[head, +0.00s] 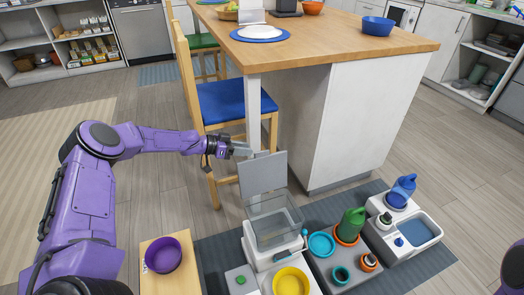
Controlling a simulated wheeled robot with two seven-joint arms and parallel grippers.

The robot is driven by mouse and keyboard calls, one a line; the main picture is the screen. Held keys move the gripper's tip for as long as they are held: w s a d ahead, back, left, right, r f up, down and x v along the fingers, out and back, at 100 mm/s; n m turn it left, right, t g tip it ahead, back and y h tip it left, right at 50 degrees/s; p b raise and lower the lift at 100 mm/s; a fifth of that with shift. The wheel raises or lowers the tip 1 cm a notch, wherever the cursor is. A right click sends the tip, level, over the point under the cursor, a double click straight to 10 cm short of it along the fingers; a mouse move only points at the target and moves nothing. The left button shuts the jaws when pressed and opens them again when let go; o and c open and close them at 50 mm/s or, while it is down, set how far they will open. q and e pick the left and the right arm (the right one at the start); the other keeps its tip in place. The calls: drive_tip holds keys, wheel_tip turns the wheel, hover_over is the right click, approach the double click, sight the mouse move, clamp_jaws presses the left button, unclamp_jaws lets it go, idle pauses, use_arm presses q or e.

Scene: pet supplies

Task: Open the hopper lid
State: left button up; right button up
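The hopper (275,228) is a clear bin on a white feeder body (262,258) at the lower middle. Its grey lid (263,174) stands raised, roughly upright, at the back of the bin, and the bin's top is uncovered. My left gripper (245,150) is at the upper left edge of the lid, in the air. Whether its fingers touch the lid, and how far apart they are, I cannot tell. My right gripper is out of view.
A yellow bowl (291,282) sits in front of the feeder. A purple bowl (163,254) stands on a wooden surface to the left. Green and blue pitchers (351,224) (402,190) stand to the right. A chair (232,101) and the island (345,125) are behind.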

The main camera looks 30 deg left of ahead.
use_arm(q)
drive_tip(key=x, duration=0.6)
drive_tip(key=shift+w+f, duration=0.1)
drive_tip(key=shift+f, duration=0.1)
drive_tip(key=shift+w+d+f+b, duration=0.15)
drive_tip(key=shift+w+d+b, duration=0.15)
drive_tip(key=shift+w+d, duration=0.25)
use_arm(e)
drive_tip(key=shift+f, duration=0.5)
